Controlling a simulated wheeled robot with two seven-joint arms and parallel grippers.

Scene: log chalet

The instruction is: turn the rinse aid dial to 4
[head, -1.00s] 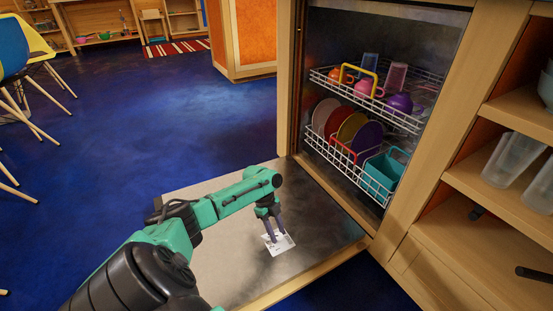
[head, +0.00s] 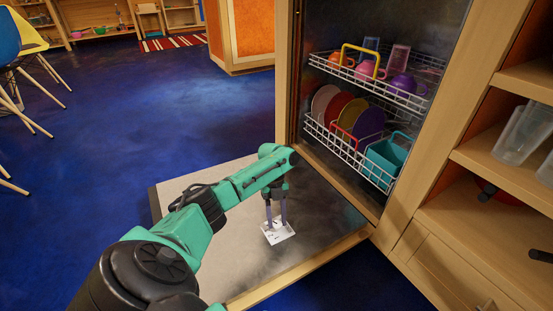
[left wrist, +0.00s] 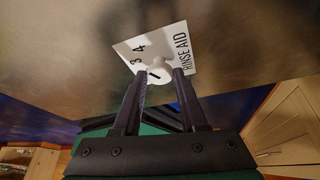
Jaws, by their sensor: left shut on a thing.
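The rinse aid plate (head: 278,233) is a white square on the inner face of the lowered dishwasher door (head: 325,213). In the left wrist view the plate (left wrist: 183,52) shows the digits 3 and 4 and the words RINSE AID. The dial (left wrist: 158,70) is a small white knob with a short dark mark; I cannot tell which number the mark points at. My left gripper (head: 277,222) reaches down to the plate, and in the wrist view its fingers (left wrist: 160,75) are shut on the dial from both sides, hiding part of the plate. My right gripper is out of view.
The open dishwasher holds an upper rack (head: 350,76) with cups and a lower rack (head: 335,142) with plates and a teal bin (head: 385,163). Wooden shelves (head: 500,165) with clear tumblers stand at right. Blue floor (head: 130,110) lies open beyond the door.

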